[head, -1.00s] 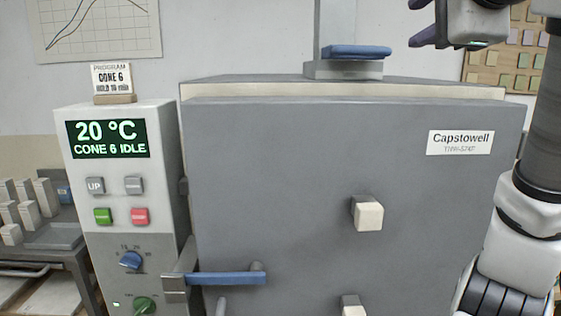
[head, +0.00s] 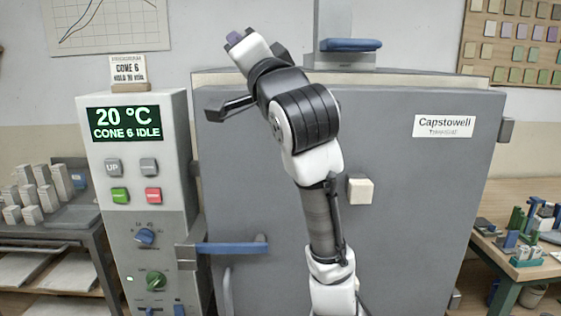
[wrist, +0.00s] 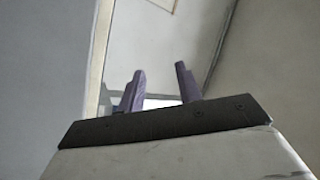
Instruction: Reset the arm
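My arm rises in front of the grey kiln (head: 420,210), bent at the top. My gripper (head: 236,38) is raised near the kiln's upper left edge, and its purple tips show small against the wall. In the wrist view, the two purple fingers of my gripper (wrist: 161,82) stand apart with nothing held between them. The arm hides part of the kiln's front.
A control panel (head: 172,223) reading 20 °C, CONE 6 IDLE stands left of the kiln. A blue-handled lever (head: 232,248) sticks out low on the kiln. A rack (head: 65,235) is at left, a cluttered wooden table (head: 545,190) at right.

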